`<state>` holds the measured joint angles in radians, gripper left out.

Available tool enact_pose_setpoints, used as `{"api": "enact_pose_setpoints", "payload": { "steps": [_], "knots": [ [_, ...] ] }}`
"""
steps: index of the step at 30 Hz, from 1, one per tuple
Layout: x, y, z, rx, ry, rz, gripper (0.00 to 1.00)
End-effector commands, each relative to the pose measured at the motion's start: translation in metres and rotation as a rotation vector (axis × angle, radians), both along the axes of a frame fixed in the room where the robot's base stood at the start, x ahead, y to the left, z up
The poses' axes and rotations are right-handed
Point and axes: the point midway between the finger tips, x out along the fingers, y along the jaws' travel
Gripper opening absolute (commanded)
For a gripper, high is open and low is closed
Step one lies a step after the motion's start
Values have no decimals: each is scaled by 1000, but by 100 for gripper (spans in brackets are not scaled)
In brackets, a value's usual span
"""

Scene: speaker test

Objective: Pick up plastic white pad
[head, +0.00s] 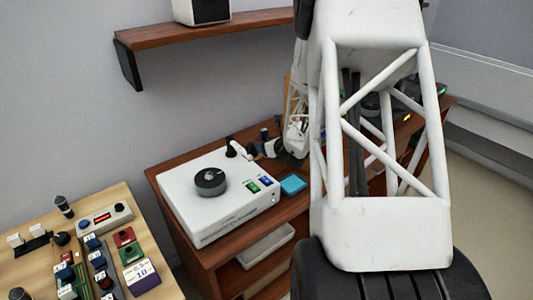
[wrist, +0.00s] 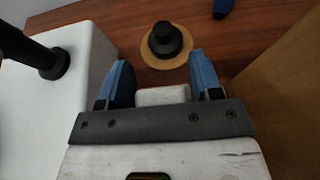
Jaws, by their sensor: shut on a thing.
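My gripper (wrist: 161,75) shows in the wrist view with two blue fingers. A small white block (wrist: 162,96), which looks like the plastic white pad, sits between them, and the gripper is shut on it. Only part of the pad shows above the dark gripper bar. In the head view my gripper (head: 267,149) is small and dark, just behind the white device on the brown desk. I cannot make out the pad there.
The white device (head: 218,206) with a black knob and post stands left of my gripper. A round black knob on a tan disc (wrist: 166,41) lies ahead of the fingers. A blue pad (head: 293,184) lies on the desk. A tan panel (wrist: 285,95) is at right.

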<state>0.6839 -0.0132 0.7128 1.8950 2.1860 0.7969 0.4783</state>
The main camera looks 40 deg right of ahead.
Motion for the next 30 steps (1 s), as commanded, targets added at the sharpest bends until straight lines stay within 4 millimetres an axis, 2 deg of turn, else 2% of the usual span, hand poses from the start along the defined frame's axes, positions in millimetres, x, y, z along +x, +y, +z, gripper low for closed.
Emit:
{"api": "enact_pose_setpoints", "payload": {
  "steps": [3,9,30],
  "knots": [
    [0,0,15,-3,-1,1,35],
    [0,0,25,-1,1,0,35],
    [0,0,26,-1,0,0,35]
  ]
}}
